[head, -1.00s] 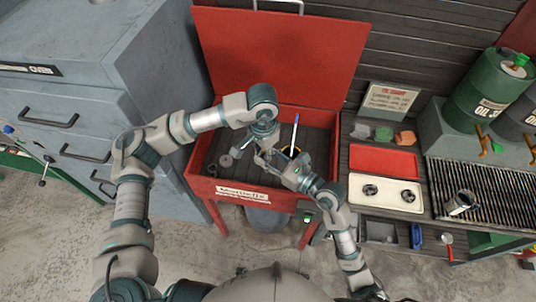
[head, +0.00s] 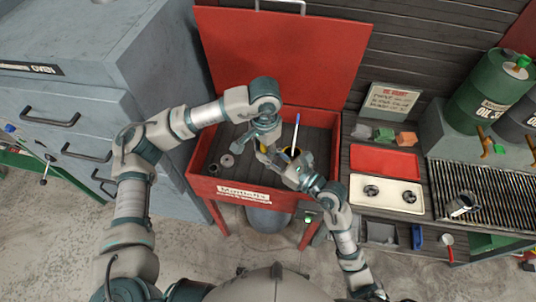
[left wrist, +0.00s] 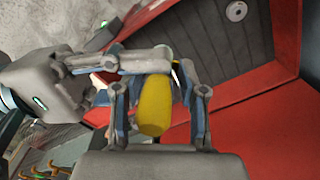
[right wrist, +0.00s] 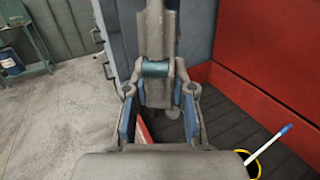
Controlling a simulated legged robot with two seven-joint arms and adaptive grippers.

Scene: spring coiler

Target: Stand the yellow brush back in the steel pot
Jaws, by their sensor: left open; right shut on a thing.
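The yellow brush's handle (left wrist: 155,105) shows in the left wrist view between the fingers of my left gripper (left wrist: 160,115), which is open around it. A small yellow patch of it (head: 264,148) shows between the grippers in the head view. My right gripper (head: 280,165) comes in from the right and is shut on the brush. Its contact is mostly hidden; its fingers show in the right wrist view (right wrist: 160,115). A yellow-rimmed pot (right wrist: 245,155) in the red box holds a blue-and-white handle (head: 297,132).
Both grippers are over the open red box (head: 243,192), its lid raised behind. A tray with burners (head: 385,190) and the grate (head: 485,185) are at right. A grey oven stands left.

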